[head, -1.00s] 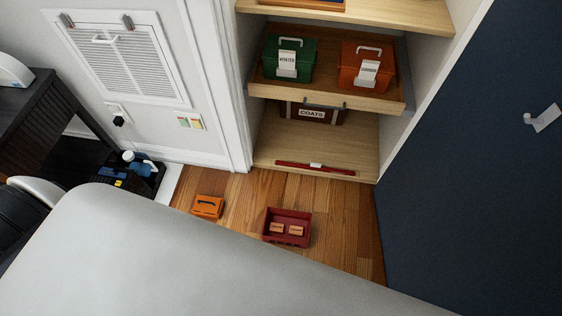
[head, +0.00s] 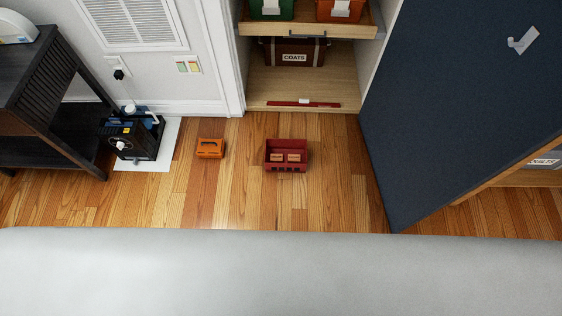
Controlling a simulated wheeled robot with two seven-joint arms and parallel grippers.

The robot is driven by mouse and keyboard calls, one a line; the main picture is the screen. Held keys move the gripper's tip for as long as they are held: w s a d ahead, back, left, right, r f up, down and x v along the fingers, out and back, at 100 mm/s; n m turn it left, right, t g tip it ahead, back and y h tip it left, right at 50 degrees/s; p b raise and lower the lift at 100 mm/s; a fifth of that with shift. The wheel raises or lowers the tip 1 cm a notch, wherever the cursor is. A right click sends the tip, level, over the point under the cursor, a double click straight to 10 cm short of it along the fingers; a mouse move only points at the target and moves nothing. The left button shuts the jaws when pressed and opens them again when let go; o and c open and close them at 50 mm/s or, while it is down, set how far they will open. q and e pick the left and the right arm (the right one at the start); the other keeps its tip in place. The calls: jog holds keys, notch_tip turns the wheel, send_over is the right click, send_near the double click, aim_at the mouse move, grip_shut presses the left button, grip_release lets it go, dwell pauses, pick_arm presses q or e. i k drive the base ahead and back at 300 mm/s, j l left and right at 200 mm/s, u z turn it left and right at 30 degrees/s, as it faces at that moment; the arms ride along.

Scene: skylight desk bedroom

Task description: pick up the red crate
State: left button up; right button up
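The red crate (head: 287,169) stands upright on the wooden floor in front of the open closet, near the middle of the head view. It is open-topped, with slotted sides, and holds two small orange-brown blocks (head: 295,156). Neither of my grippers shows in the head view, so I cannot tell how they stand.
An orange box (head: 210,148) lies on the floor left of the crate. The closet shelf (head: 343,88) is behind, and the dark blue door (head: 450,100) stands open at right. A pale grey surface (head: 280,275) fills the bottom. Floor around the crate is clear.

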aim_at(285, 146)
jog(key=z, duration=0.75)
jog(key=i+j+z, duration=0.1)
jog(key=j+z, duration=0.6)
jog(key=z, duration=0.15)
jog(key=j+z, duration=0.75)
jog(key=z, duration=0.15)
